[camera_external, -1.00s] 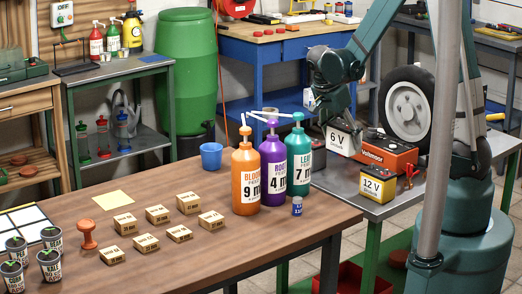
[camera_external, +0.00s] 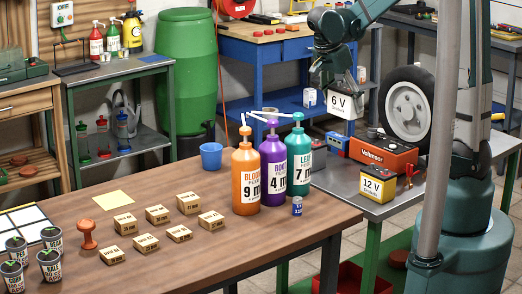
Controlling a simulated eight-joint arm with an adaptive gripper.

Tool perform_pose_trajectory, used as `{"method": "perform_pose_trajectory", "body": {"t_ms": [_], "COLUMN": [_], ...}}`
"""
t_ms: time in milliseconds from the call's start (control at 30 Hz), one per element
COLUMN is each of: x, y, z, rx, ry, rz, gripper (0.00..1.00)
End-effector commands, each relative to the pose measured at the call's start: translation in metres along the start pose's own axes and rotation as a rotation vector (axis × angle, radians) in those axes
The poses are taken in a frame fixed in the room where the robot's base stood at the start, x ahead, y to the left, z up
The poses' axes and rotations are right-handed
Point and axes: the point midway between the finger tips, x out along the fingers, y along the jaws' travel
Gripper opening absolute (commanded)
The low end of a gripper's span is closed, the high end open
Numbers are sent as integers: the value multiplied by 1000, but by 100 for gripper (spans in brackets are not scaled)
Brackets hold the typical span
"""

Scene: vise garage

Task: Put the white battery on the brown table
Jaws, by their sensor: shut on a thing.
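The white battery (camera_external: 344,105), marked "6 V", is held up by my gripper (camera_external: 338,86), which is shut on it. The battery hangs upright above the back left of the grey metal table, apart from its surface. The brown table (camera_external: 190,240) fills the front left of the view, and the battery is behind and to the right of it. My fingertips are small and partly hidden by the battery's top.
Orange (camera_external: 246,180), purple (camera_external: 273,172) and teal (camera_external: 299,150) pump bottles stand near the brown table's back right edge. A blue cup (camera_external: 211,156), small boxes (camera_external: 157,214) and an orange stamp (camera_external: 87,235) are on it too. The grey table (camera_external: 350,195) holds a yellow battery (camera_external: 378,185) and an orange charger (camera_external: 384,154).

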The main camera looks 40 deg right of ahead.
Motion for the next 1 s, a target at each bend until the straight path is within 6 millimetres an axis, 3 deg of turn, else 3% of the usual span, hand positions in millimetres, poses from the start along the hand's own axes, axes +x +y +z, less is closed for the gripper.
{"method": "perform_pose_trajectory", "body": {"t_ms": [67, 467, 1000], "x": [-8, -28, -76], "y": [0, -34, -91], "z": [-3, 38, 136], "rx": [-1, -78, -241], "ry": [0, 0, 0], "rz": [0, -32, -99], "gripper": [32, 32, 32]}}
